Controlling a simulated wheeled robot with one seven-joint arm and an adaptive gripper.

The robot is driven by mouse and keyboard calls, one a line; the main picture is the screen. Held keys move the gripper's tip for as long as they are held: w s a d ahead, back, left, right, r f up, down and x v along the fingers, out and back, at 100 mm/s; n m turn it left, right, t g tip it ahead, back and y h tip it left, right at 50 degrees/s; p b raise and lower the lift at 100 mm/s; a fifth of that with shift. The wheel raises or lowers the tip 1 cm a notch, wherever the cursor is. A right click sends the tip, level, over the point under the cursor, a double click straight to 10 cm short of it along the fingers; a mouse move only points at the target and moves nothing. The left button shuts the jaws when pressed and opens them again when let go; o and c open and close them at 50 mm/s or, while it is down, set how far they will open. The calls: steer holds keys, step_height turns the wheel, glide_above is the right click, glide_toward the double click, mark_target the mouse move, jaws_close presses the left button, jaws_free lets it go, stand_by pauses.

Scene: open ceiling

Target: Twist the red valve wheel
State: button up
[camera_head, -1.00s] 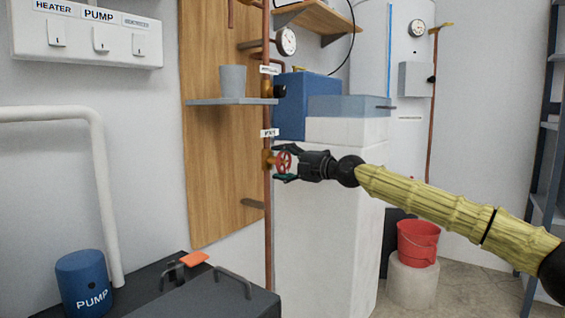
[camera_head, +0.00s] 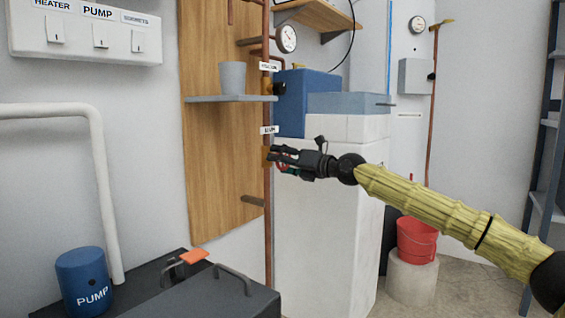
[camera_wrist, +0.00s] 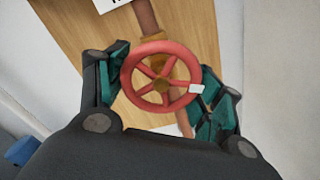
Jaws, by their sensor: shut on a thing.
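The red valve wheel (camera_wrist: 162,76) has spokes, a brass hub and a white mark on the right of its rim. It fills the middle of the wrist view, on a copper pipe. My gripper (camera_wrist: 165,85) has one green-padded finger on each side of the rim and is shut on the wheel. In the head view my gripper (camera_head: 276,160) is at the vertical pipe, rolled so that its fingers hide most of the wheel. Only a little red shows under them.
A white block column (camera_head: 325,230) stands right behind my gripper. A shelf with a grey cup (camera_head: 233,78) is above left. A dark chest (camera_head: 215,295) with handles and a blue pump (camera_head: 82,280) are below left. A red bucket (camera_head: 417,240) stands at the right.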

steer(key=shift+f+n+b, duration=0.1)
steer(key=shift+n+b, duration=0.2)
steer(key=shift+n, duration=0.5)
steer(key=o, duration=1)
steer(key=shift+o, duration=0.2)
steer(key=shift+d, duration=0.1)
steer(key=v, duration=1.2)
